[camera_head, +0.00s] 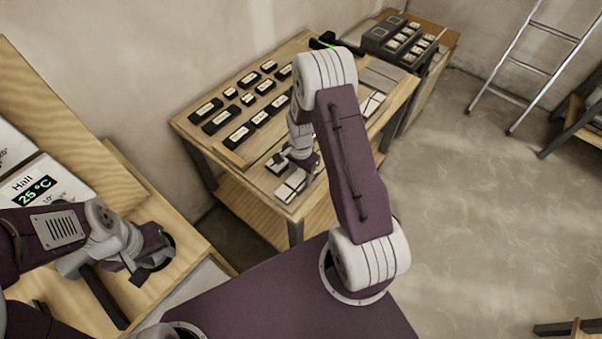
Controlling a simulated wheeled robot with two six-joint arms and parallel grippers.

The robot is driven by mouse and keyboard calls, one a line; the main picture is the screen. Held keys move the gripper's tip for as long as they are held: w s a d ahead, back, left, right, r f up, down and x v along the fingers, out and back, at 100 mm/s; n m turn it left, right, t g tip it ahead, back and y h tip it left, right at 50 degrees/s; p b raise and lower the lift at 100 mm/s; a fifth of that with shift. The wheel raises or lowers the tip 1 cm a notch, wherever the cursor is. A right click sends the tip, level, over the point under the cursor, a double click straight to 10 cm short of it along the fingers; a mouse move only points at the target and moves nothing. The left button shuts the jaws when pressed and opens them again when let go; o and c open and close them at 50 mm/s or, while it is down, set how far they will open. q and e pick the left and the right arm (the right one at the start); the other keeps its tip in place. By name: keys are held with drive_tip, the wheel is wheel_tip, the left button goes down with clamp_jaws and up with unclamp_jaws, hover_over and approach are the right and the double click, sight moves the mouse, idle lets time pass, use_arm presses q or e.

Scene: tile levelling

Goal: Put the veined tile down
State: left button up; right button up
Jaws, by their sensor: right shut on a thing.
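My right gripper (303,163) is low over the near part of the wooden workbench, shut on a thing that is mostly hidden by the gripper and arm. Pale tiles (290,187) show at and just below the fingers. Their veining is too small to make out, and I cannot tell which of them is held or whether it touches the bench. My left gripper (152,268) is far from these tiles, over another wooden table at the lower left. Its finger opening is not clear.
Several black labelled blocks (240,134) stand on the workbench (189,118) left of my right arm. Pale tiles (373,104) lie further back, near a dark rack (396,42). A display panel (42,187) is at left.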

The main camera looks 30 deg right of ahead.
sight(301, 176)
drive_tip(key=o, duration=1.4)
drive_tip(key=shift+f, duration=0.1)
wheel_tip(301, 176, up, 12)
drive_tip(key=s+a+r+n, duration=0.1)
drive_tip(key=s+a+n, duration=0.1)
drive_tip(key=s+n, duration=0.2)
drive_tip(key=s+a+r+n, duration=0.1)
drive_tip(key=s+a+n, duration=0.2)
drive_tip(key=s+n, duration=0.1)
drive_tip(key=s+a+r+n+t, duration=0.1)
drive_tip(key=s+a+n, duration=0.1)
drive_tip(key=s+n, duration=0.2)
drive_tip(key=shift+s+a+r+n, duration=0.25)
drive_tip(key=shift+r+n, duration=0.15)
drive_tip(key=shift+n, duration=0.3)
